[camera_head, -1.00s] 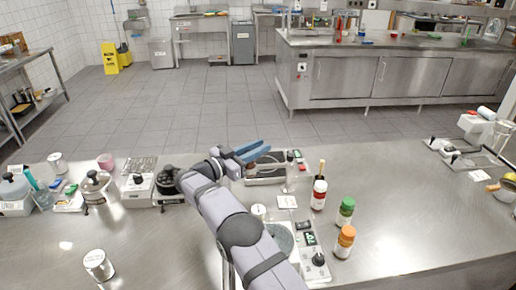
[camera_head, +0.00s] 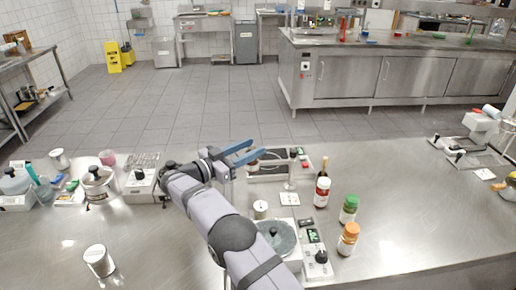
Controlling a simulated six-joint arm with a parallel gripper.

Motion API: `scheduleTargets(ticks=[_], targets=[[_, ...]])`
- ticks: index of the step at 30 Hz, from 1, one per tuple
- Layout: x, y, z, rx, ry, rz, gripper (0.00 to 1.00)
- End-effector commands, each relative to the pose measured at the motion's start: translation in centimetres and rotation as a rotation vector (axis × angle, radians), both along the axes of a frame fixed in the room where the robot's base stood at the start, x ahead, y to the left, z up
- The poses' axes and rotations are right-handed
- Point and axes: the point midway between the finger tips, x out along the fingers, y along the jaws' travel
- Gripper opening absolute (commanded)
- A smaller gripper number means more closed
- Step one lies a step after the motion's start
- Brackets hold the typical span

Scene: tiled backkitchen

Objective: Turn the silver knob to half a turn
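My gripper (camera_head: 255,149) has two blue fingers that point right, above the back edge of the steel counter. A gap shows between the fingers and I see nothing held there. I cannot make out for sure which part is the silver knob. A small silver cylinder (camera_head: 260,207) stands on the counter beside my arm. A dark knob (camera_head: 321,257) sits on a white control box at the front, right of my arm. Another dark knob (camera_head: 139,174) sits on a white box left of my arm. My gripper touches none of these. My arm hides part of the counter.
A silver can (camera_head: 98,261) stands at the front left. The counter's right middle is clear.

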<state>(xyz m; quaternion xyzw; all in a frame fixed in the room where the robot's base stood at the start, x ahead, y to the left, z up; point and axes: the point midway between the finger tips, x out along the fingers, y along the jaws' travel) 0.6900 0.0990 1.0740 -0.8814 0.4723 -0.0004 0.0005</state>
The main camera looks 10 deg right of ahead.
Motion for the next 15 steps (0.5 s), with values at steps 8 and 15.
scheduleTargets(ticks=[8, 15], targets=[[-1.4, 2.2, 0.0, 0.0, 0.0, 0.001, 0.39], [-1.6, 2.4, 0.1, 0.0, 0.0, 0.0, 0.39]])
